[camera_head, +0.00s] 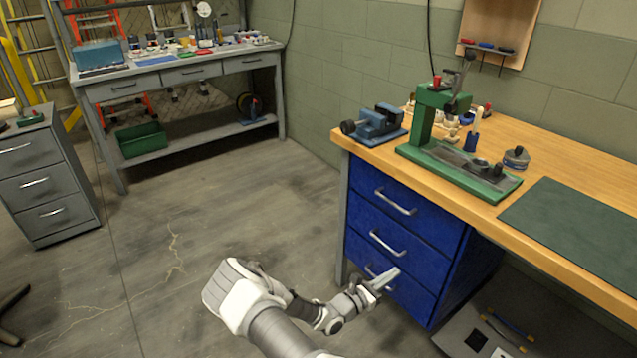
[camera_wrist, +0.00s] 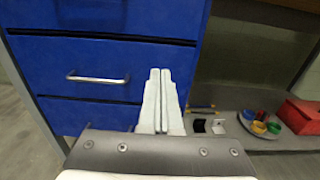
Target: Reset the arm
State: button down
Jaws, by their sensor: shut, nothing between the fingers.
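My gripper (camera_head: 385,279) is low in front of the blue drawer unit (camera_head: 404,211) under the workbench. Its fingers are shut and empty. In the wrist view, my gripper (camera_wrist: 160,72) shows as two pale fingers side by side, with the blue drawers (camera_wrist: 96,60) behind them. My arm reaches out from the bottom middle of the head view, bent, with its end pointing right. I cannot tell how close the fingertips are to the drawer fronts.
The wooden workbench (camera_head: 570,150) above carries a green press (camera_head: 440,130), a blue vise (camera_head: 376,123) and a dark green mat (camera_head: 590,228). A lower shelf (camera_wrist: 240,127) holds a red box (camera_wrist: 302,116). Grey drawers (camera_head: 45,180) stand left. The floor (camera_head: 200,220) between is clear.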

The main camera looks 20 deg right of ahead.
jog(key=shift+r, duration=0.1)
jog(key=s+a+r+m+g+y, duration=0.45)
jog(key=r+m, duration=0.35)
jog(key=r, duration=0.3)
jog(key=s+a+r+m+g+y, duration=0.4)
jog(key=a+r+m, duration=0.1)
jog(key=r+m, duration=0.45)
jog(key=s+a+r+m+t+y, duration=0.2)
jog(key=s+a+r+t+y, duration=0.2)
jog(key=s+a+r, duration=0.5)
jog(key=s+a+r+m+t+y, duration=0.35)
jog(key=s+a+r+y, duration=0.2)
jog(key=r, duration=0.45)
notch_tip(320, 180, up, 15)
jog(key=n+h+p, duration=0.1)
jog(key=p, duration=1.3)
jog(key=shift+s+a+f, duration=0.2)
jog(key=shift+s+a, duration=0.15)
